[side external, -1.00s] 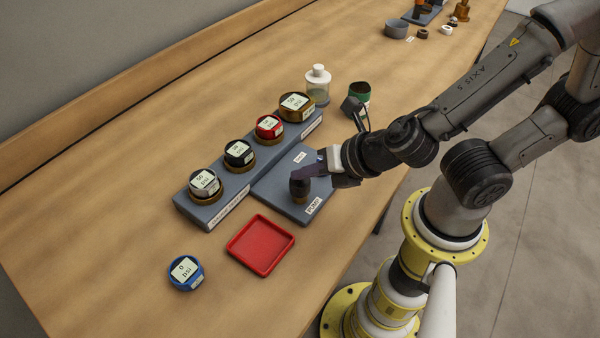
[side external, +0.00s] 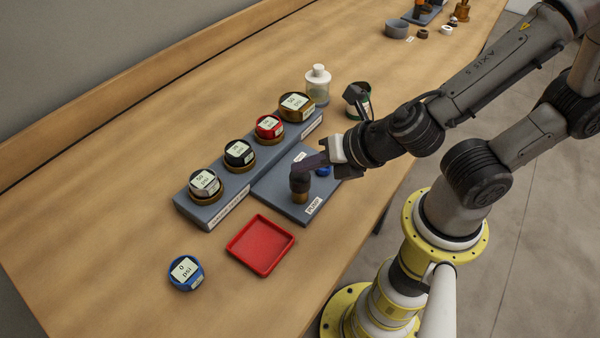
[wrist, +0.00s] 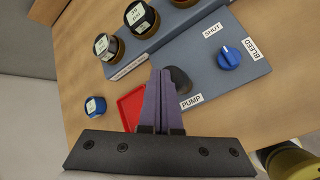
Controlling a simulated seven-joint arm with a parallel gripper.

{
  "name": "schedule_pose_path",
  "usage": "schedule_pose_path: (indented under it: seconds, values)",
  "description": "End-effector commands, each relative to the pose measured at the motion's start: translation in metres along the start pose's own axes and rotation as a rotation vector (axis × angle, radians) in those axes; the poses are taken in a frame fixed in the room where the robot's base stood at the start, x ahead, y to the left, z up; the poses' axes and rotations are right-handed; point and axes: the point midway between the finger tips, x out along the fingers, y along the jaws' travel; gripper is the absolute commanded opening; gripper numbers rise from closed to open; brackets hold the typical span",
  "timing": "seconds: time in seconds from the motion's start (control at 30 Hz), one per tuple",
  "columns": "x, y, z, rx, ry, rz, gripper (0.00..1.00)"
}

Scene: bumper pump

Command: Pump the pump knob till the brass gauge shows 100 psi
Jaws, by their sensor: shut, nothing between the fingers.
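The dark pump knob (side external: 299,183) stands upright on its brass stem on the grey pump plate (side external: 275,190), beside the PUMP label. It is also partly visible in the wrist view (wrist: 181,80), behind my fingers. My gripper (side external: 298,168) is shut and empty, with its purple fingertips at the top of the knob; I cannot tell whether they touch it. The brass gauge (side external: 296,106) sits at the far end of the grey gauge rack (side external: 225,200). Its label seems to read 50 psi, but it is small.
A blue bleed knob (wrist: 229,58) sits on the plate between SHUT and BLEED labels. Red, black and pale gauges share the rack. A red tray (side external: 260,245) and loose blue gauge (side external: 185,273) lie in front. A bottle (side external: 318,88) and green-rimmed cup (side external: 357,100) stand behind.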

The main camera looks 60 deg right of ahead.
Motion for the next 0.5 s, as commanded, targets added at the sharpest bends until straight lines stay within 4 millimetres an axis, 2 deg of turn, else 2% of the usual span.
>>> schedule_pose_path:
  seconds: [0.5]
  values:
    - [-0.0057, 0.005, 0.0047, 0.002, -0.002, 0.003, 0.0]
